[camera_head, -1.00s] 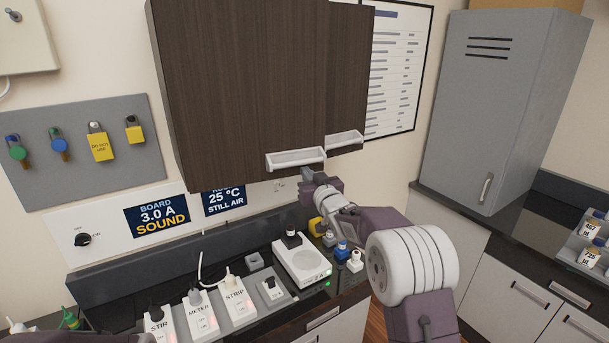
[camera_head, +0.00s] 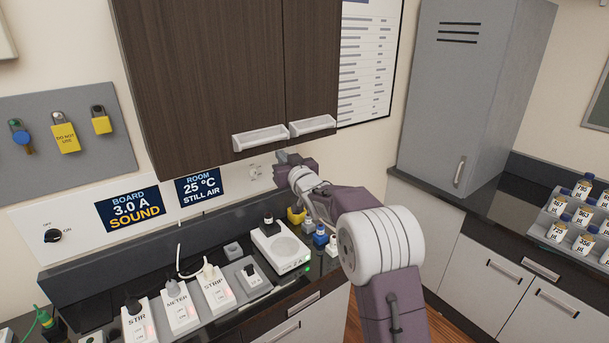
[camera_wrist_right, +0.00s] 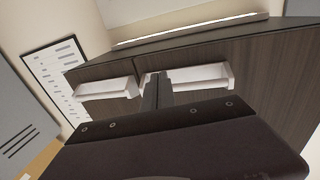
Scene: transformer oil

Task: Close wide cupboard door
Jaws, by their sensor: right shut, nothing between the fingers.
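The dark brown wall cupboard has a wide door (camera_head: 205,75) on the left and a narrow door (camera_head: 312,60) on the right. Both look shut and about flush in the head view. The wide door's pale handle (camera_head: 260,137) is at its lower right corner, beside the narrow door's handle (camera_head: 312,125). My right gripper (camera_head: 283,157) is shut and empty just below the two handles. In the right wrist view its fingertips (camera_wrist_right: 155,88) overlap the inner end of the wide door's handle (camera_wrist_right: 200,77); I cannot tell whether they touch. My left gripper is out of view.
A grey tall cabinet (camera_head: 465,100) stands to the right. A rack of jars (camera_head: 570,220) is at far right.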

